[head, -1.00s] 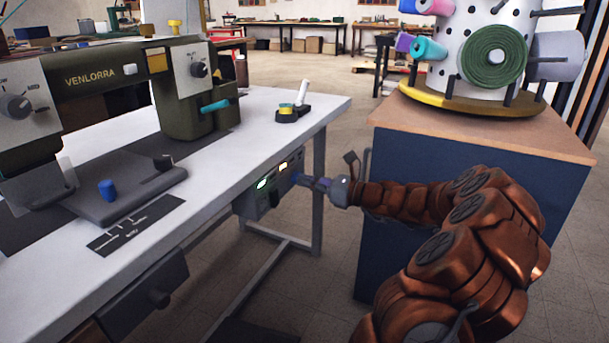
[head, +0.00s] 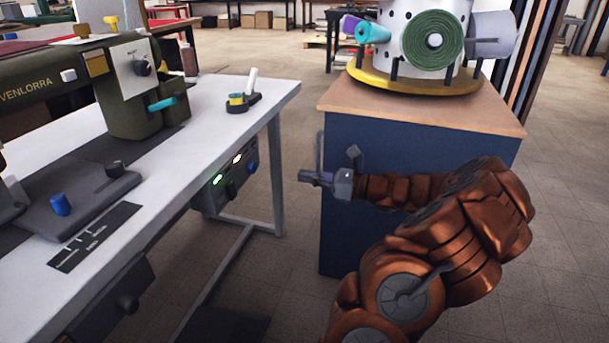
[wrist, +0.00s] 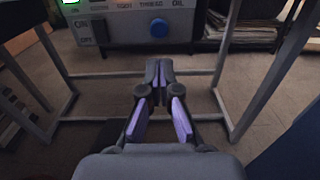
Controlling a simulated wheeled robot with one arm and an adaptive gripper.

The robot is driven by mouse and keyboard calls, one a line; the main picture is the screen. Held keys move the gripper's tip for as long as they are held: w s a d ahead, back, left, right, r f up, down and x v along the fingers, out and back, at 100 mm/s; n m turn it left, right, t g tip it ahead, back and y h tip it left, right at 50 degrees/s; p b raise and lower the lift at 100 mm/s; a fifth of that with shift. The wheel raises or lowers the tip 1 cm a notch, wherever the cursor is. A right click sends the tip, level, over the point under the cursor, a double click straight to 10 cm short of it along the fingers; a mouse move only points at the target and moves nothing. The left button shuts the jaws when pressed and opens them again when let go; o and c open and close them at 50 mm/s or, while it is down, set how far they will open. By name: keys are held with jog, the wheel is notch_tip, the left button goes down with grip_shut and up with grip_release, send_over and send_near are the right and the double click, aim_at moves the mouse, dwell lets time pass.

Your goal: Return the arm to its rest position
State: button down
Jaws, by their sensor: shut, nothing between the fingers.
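My copper-coloured arm reaches in from the lower right in the head view. My gripper (head: 308,176) is at its left end, pointing left, in front of the blue cabinet and apart from the sewing table. In the wrist view my gripper (wrist: 159,70) is shut with its fingertips together and nothing between them. The control box (head: 228,180) under the table edge has lit green and yellowish lamps. It also shows at the top of the wrist view (wrist: 140,25), with a blue button, a little beyond the fingertips and not touched by them.
The white sewing table (head: 215,145) with a green sewing machine (head: 140,110) stands at left. The blue cabinet (head: 400,148) stands close behind my forearm, with a thread-spool stand (head: 415,80) on top. Open floor (head: 285,240) lies between table and cabinet.

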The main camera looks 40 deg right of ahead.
dwell(0.4)
jog(key=w+a+r+n+g+y+p, duration=0.15)
jog(key=a+r+n+g+p, duration=0.35)
jog(key=a, duration=0.5)
jog(key=a+r+n+g+y+p, duration=0.2)
jog(key=a+r+n+y+p, duration=0.15)
jog(key=a+r, duration=0.55)
jog(key=s+a+r+n+g+h+p, duration=0.1)
jog(key=s+a+r+n+g+p, duration=0.2)
jog(key=a, duration=0.5)
jog(key=s+a+r+n+g+h+p, duration=0.1)
jog(key=s+a+n+g+p, duration=0.3)
jog(key=a+n+p, duration=0.3)
jog(key=s+a+r+n+g+h+p, duration=0.2)
jog(key=s+a+r+n+h+p, duration=0.15)
jog(key=s, duration=0.25)
jog(key=s+a+r+n+g+h+p, duration=0.2)
jog(key=s+r+n+p, duration=0.1)
jog(key=s+p, duration=0.25)
jog(key=s+d+r+n+h+p, duration=0.5)
jog(key=s+r+p, duration=0.2)
jog(key=s+p, duration=0.1)
jog(key=shift+s+d+n+h, duration=0.3)
jog(key=shift+s+d+h, duration=0.05)
jog(key=shift+s, duration=0.4)
